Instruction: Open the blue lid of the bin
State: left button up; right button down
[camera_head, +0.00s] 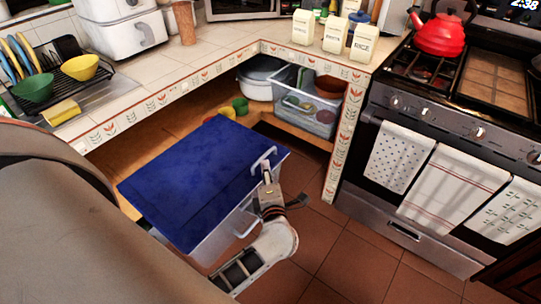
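The bin's blue lid (195,180) is a wide, flat panel in the middle of the camera_head view. It appears to lie flat over the pale bin (218,240), whose front side shows below it. A light grey handle (264,158) stands at the lid's right end. My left gripper (274,184) is at this handle, its upper finger touching or just in front of it. A dark part of the gripper sticks out to the right. Whether the fingers are closed around the handle is unclear. My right gripper is not in view.
A tiled counter (215,62) runs behind and above the bin. The stove (440,150) stands at the right. Open tiled floor (350,262) lies between the bin and the stove.

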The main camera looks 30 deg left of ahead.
aim_at(263, 157)
pick_arm(q)
jog(key=x, duration=0.7)
jog(key=shift+s+r, duration=0.1)
grip_shut()
